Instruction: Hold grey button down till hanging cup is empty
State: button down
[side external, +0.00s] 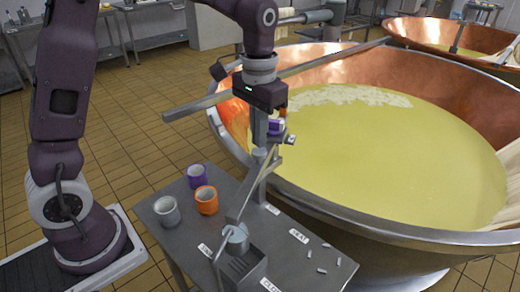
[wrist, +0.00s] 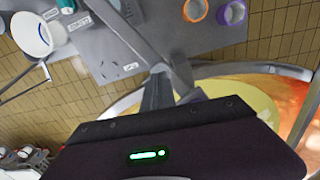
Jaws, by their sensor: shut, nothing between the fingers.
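My gripper (side external: 259,144) points down above the back of the steel table, beside the vat. Its grey fingers (wrist: 159,72) are shut with nothing between them. A purple cup (side external: 275,127) hangs just beside the fingers, by a small bracket near the vat's rim. I cannot clearly make out a grey button; labels (side external: 299,236) lie on the tabletop.
A purple cup (side external: 197,176), an orange cup (side external: 206,201) and a grey cup (side external: 167,212) stand on the table (side external: 190,236). A slanted metal bar (side external: 245,192) rises above a pale round vessel (side external: 235,236). The copper vat (side external: 450,95) holds yellow liquid.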

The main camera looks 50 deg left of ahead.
aim_at(259, 151)
jog(key=shift+f, duration=0.3)
jog(key=shift+f, duration=1.25)
dwell(2.8)
jog(key=shift+r, duration=3.55)
jog(key=s+r+t, duration=0.2)
jog(key=s, duration=0.9)
jog(key=s+r+t, duration=0.1)
jog(key=s+t, duration=0.2)
jog(key=s, duration=0.8)
jog(key=shift+s+r+t, duration=0.15)
jog(key=shift+r+t, duration=0.15)
jog(key=shift+r, duration=0.1)
